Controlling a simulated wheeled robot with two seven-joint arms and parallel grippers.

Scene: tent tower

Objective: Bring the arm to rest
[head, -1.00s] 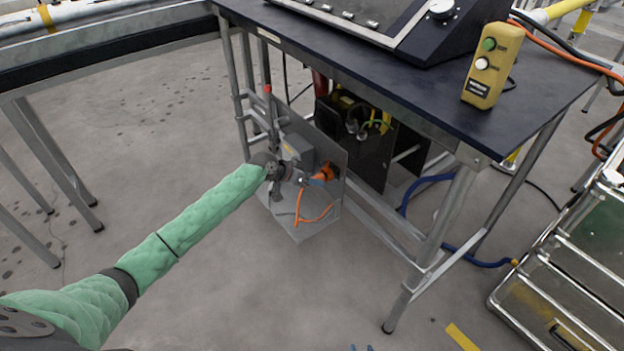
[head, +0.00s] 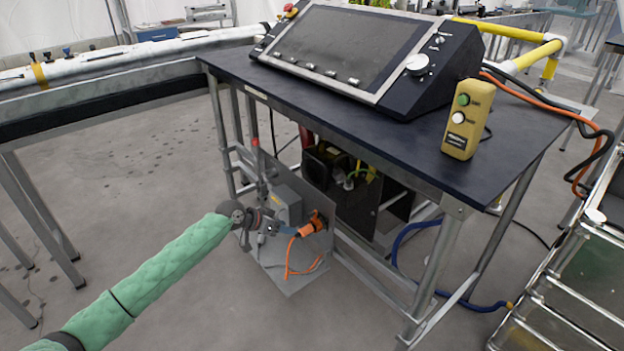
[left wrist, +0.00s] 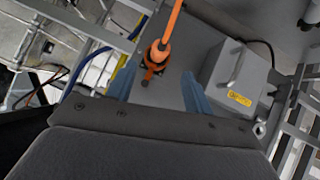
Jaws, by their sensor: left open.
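My left arm, in a green quilted sleeve, reaches in from the lower left of the head view. Its gripper (head: 288,230) is near the grey panel under the table, close to an orange plug (head: 314,223). In the left wrist view the two blue fingers of the left gripper (left wrist: 159,72) are apart, with nothing held between them. The orange plug (left wrist: 156,56) sits on the grey panel beyond the fingertips, its orange cable running up in that view. My right gripper is out of view.
The dark table (head: 330,115) bears a sloped console (head: 345,45) and a yellow button box (head: 467,120). A grey box (left wrist: 235,78) is mounted beside the plug. The table leg (head: 440,265) and a metal step frame (head: 560,290) stand to the right. Open floor lies at the lower left.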

